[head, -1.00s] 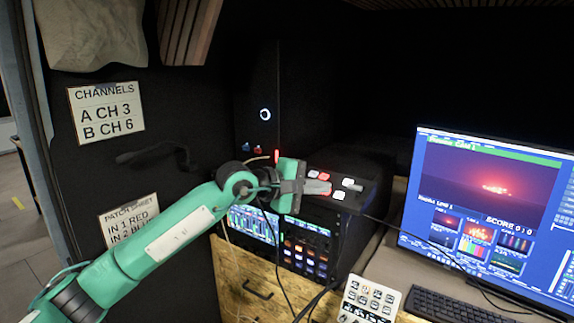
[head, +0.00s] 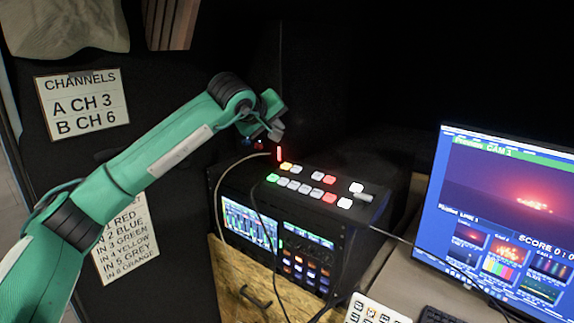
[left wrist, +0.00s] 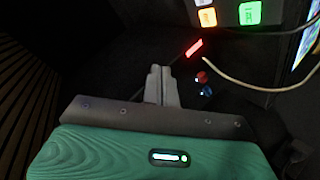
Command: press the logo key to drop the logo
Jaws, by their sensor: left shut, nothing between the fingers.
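The switcher panel (head: 308,207) sits on top of the dark rack unit, with rows of white, red, green and yellow lit keys (head: 305,187). Their labels are too small to read, so I cannot tell which is the logo key. My left gripper (head: 277,133) is shut and empty, above and behind the panel's far left corner, apart from the keys. In the left wrist view its closed fingers (left wrist: 162,84) point toward a dark surface, with an orange key (left wrist: 208,17) and a green key (left wrist: 250,13) at the top. My right gripper is not in view.
A monitor (head: 500,200) with a pink-red picture and a score line stands at right. A small red light (head: 279,153) and a pale cable (head: 219,190) are near the panel's left end. A lever (head: 364,197) is at the panel's right. Paper signs (head: 82,102) hang on the left wall.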

